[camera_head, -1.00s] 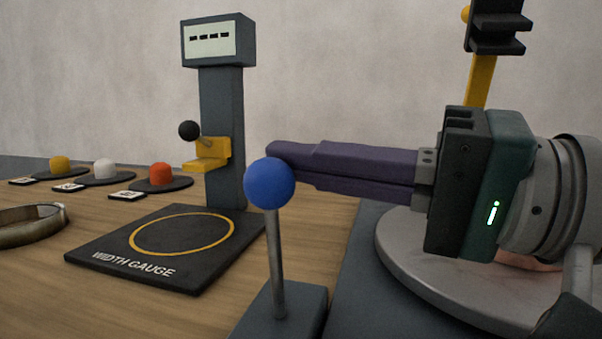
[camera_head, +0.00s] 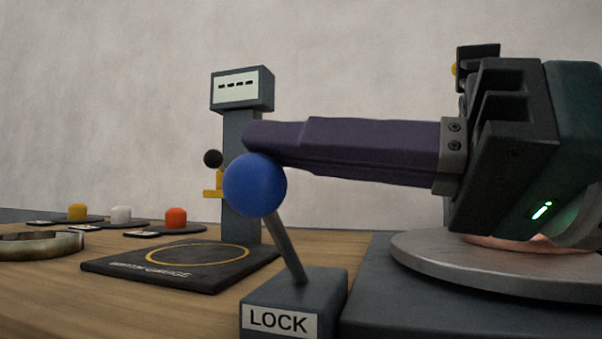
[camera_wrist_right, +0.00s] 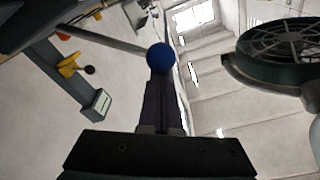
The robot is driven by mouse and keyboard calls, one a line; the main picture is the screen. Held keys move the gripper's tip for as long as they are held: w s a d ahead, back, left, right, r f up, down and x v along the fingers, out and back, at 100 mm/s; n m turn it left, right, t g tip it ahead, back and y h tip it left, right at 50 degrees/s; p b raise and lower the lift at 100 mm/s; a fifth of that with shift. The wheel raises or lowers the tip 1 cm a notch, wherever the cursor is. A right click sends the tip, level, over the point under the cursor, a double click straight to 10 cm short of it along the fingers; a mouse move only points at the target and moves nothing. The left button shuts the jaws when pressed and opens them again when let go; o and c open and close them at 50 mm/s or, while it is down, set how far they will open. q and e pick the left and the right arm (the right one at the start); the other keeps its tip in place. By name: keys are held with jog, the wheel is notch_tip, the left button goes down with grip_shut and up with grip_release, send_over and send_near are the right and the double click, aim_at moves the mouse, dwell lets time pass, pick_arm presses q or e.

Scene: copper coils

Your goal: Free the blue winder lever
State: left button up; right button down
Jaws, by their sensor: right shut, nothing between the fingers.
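The blue winder lever (camera_head: 255,185) has a round blue knob on a thin grey rod, rising from a dark base labelled LOCK (camera_head: 278,320). The rod tilts, with the knob to the left of its foot. My right gripper (camera_head: 262,143) is shut and empty. Its purple fingers point left, and their tips are at the upper back of the knob, seemingly touching it. The knob also shows in the right wrist view (camera_wrist_right: 160,57), at the finger ends. The left gripper is not in view.
The winder's round metal plate (camera_head: 440,270) with copper on it is at the right. A width gauge (camera_head: 242,95) with its black base stands behind the lever. Yellow, white and red knobs and a metal ring (camera_head: 40,245) are at the left.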

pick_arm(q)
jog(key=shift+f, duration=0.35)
pick_arm(e)
jog(key=shift+s+f, duration=0.15)
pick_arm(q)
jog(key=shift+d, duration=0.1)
pick_arm(e)
notch_tip(320, 180, up, 4)
jog(key=w+r+p, duration=0.1)
jog(key=w+p, duration=0.1)
jog(key=p, duration=0.2)
pick_arm(q)
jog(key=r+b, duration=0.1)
jog(key=b, duration=0.2)
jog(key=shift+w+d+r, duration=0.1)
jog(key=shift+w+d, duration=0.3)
pick_arm(e)
jog(key=f+v, duration=0.1)
jog(key=v, duration=0.9)
jog(key=shift+f, duration=0.25)
jog(key=shift+a, duration=0.15)
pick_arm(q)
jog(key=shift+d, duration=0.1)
